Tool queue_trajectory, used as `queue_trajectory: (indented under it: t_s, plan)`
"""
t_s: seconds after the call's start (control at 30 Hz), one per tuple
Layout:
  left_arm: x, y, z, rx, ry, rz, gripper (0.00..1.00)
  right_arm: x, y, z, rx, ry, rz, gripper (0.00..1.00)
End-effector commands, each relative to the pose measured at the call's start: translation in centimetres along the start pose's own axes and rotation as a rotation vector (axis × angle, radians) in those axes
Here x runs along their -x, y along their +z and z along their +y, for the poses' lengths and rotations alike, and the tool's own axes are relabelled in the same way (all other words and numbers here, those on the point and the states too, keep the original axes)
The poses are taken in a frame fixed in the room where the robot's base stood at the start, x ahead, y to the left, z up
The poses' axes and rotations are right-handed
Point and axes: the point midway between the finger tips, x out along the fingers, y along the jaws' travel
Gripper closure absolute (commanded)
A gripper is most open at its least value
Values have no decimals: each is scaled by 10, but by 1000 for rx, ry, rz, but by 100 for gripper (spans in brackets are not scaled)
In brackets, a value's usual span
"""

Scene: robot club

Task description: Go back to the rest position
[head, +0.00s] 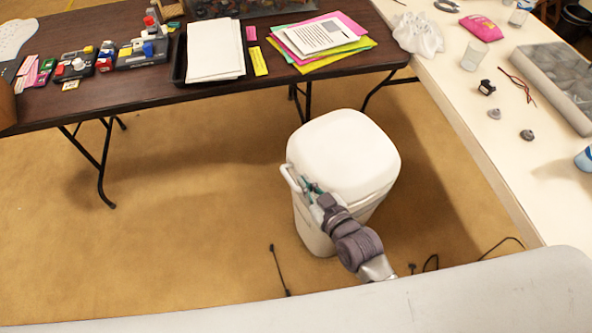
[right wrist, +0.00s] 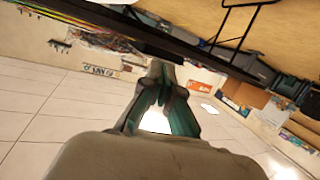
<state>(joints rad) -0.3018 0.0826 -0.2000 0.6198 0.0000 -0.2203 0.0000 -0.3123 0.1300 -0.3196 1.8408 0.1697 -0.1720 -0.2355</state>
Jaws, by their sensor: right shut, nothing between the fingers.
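My right gripper (head: 309,186) shows in the head view, in front of the left side of a white lidded bin. Its teal fingers point up and left, close beside the bin's handle. I cannot tell whether they touch it. The fingers also show in the right wrist view (right wrist: 162,82); they are shut and hold nothing. The grey and silver arm behind it reaches in from the lower middle and covers part of the bin. My left gripper is not in view.
The white bin (head: 343,150) stands on the tan floor. A dark table (head: 130,90) with papers and stamps is behind it. A white counter (head: 450,85) runs along the right. A grey surface (head: 450,300) crosses the front. Cables lie on the floor. The floor at left is clear.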

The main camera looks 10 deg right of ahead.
Motion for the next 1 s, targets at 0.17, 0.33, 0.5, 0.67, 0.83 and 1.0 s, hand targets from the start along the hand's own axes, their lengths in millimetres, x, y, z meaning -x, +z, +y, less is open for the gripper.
queue_trajectory:
  t_s: [0.17, 0.33, 0.5, 0.67, 0.83, 1.0]
  plan:
    - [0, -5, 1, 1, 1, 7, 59, 18, 0, -1, 0, 0, -1, 100]
    - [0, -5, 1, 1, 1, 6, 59, 22, 0, -1, 0, 0, 1, 100]
    - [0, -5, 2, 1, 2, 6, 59, 20, 15, 0, -3, 1, -30, 100]
    - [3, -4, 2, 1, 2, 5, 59, 21, 95, 1, -21, 10, -195, 100]
    - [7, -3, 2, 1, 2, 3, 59, 50, 221, 1, -56, 26, -462, 100]
    - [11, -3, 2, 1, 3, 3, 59, 113, 336, -5, -97, 43, -734, 100]
